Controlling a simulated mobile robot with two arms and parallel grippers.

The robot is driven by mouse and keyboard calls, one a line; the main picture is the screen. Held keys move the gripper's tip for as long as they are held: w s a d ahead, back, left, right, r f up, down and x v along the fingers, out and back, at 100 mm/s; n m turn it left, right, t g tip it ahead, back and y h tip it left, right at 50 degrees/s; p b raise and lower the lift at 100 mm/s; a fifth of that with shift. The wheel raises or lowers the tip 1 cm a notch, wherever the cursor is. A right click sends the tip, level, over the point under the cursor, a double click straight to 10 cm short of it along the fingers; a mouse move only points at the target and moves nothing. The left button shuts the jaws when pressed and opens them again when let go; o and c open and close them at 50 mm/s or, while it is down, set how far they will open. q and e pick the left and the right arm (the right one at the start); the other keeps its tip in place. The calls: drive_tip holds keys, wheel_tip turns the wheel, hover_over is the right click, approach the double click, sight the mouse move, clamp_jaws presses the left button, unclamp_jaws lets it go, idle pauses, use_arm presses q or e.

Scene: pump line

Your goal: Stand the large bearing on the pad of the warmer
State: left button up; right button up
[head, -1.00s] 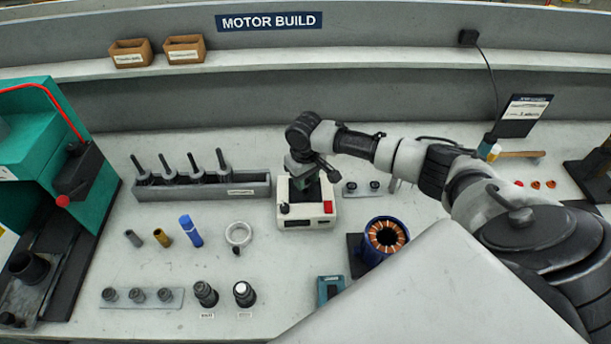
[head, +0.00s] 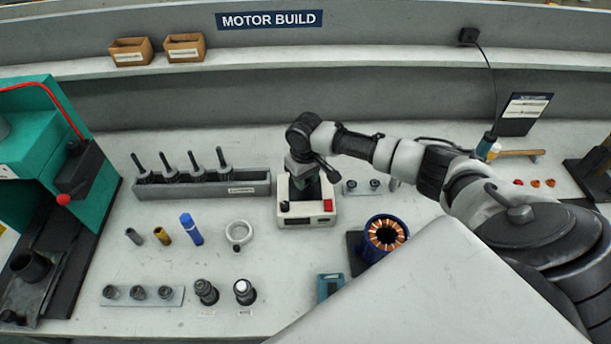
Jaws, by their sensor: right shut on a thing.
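The warmer (head: 308,214) is a white box with a dark top and a red switch, standing in the middle of the bench. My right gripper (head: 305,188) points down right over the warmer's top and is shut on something. The held thing is hidden by the gripper and wrist, so I cannot tell whether it touches the pad. The pad is mostly hidden too. No large bearing can be made out clearly. Two small dark ring-like parts (head: 375,185) sit on a plate right of the warmer. My left gripper is not in view.
A grey rack (head: 205,189) with several dark upright tools stands left of the warmer. A blue stator with copper windings (head: 385,234) stands to the right front. A white ring (head: 238,233), sleeves and a blue tube (head: 191,229) stand at front left. A green press (head: 60,150) stands far left.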

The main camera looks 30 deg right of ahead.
drive_tip(key=o, duration=1)
wheel_tip(320, 180, up, 6)
drive_tip(key=p, duration=0.6)
drive_tip(key=shift+f, duration=0.1)
idle(0.3)
